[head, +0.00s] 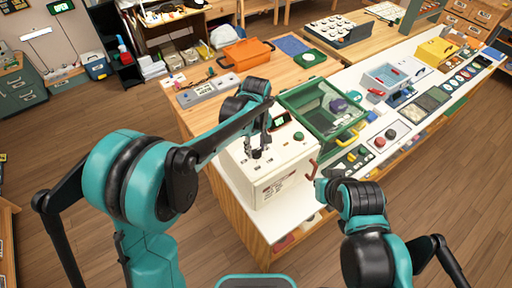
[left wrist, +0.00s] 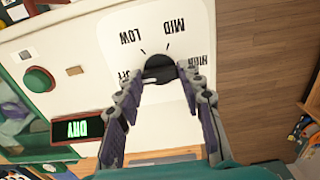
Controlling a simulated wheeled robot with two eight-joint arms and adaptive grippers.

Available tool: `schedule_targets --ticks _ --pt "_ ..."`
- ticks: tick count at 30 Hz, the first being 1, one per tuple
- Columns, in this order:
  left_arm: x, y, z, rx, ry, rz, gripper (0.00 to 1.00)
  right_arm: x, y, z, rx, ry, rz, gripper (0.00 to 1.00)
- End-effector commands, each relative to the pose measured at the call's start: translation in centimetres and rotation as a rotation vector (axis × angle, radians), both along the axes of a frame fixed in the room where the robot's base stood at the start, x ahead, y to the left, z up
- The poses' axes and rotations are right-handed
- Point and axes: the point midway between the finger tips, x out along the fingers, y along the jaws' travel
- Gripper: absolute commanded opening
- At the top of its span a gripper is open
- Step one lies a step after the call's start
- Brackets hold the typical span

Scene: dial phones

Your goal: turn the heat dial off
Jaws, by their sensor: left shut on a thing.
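The heat dial (left wrist: 159,68) is a black knob on the white machine's top (head: 280,168). In the left wrist view it appears among upside-down labels OFF, LOW, MID and HIGH. My left gripper (left wrist: 160,76) is shut on the dial, a finger at each side. In the head view the left gripper (head: 259,148) reaches down to the machine's top, hiding most of the dial. The dial's pointer setting cannot be made out. My right gripper (head: 322,188) is at the machine's front right, away from the dial; its fingers are unclear.
A lit green DRY display (left wrist: 77,129) and a green round button (left wrist: 39,80) are on the same panel. Wooden floor is open at left.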

Motion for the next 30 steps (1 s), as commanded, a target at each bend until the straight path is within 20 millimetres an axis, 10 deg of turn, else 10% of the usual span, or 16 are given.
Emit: schedule_targets --ticks 13,14,16,30 --pt "0.0 0.0 0.0 0.0 0.0 0.012 0.09 0.0 0.0 0.0 0.0 0.0 0.0 0.0" --pt "0.0 0.0 0.0 0.0 0.0 0.012 0.43 0.0 0.0 0.0 0.0 0.0 0.0 0.0" --pt "0.0 0.0 0.0 0.0 0.0 0.011 0.59 0.0 0.0 0.0 0.0 0.0 0.0 0.0" --pt "0.0 0.0 1.7 0.0 0.0 0.01 0.59 0.0 0.0 0.0 0.0 0.0 0.0 0.0"
